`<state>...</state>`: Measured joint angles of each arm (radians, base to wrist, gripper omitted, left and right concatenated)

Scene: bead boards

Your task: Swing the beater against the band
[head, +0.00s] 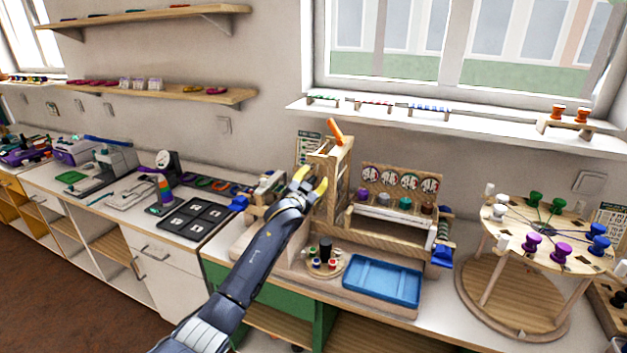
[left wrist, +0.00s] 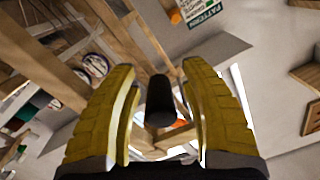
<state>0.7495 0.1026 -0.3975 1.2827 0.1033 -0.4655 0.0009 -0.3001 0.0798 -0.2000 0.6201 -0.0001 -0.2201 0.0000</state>
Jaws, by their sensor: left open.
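My left gripper (head: 312,179) has yellow fingers and is open at the left side of the wooden loom frame (head: 331,160). In the left wrist view a dark cylinder (left wrist: 160,101), like a handle end, shows between the open fingers (left wrist: 163,72). I cannot tell whether they touch it, or whether it belongs to the beater. An orange piece (head: 335,132) sits tilted at the top of the frame. A pale strip (head: 390,222) runs along the loom's wooden base; I cannot tell for sure that it is the band. My right gripper is not in view.
A blue tray (head: 382,281) and a round holder with small pegs (head: 326,265) stand in front of the loom. A round wooden stand with coloured spools (head: 545,232) is at the right. A black tray (head: 195,218) lies at the left. A pattern card (head: 307,149) is behind.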

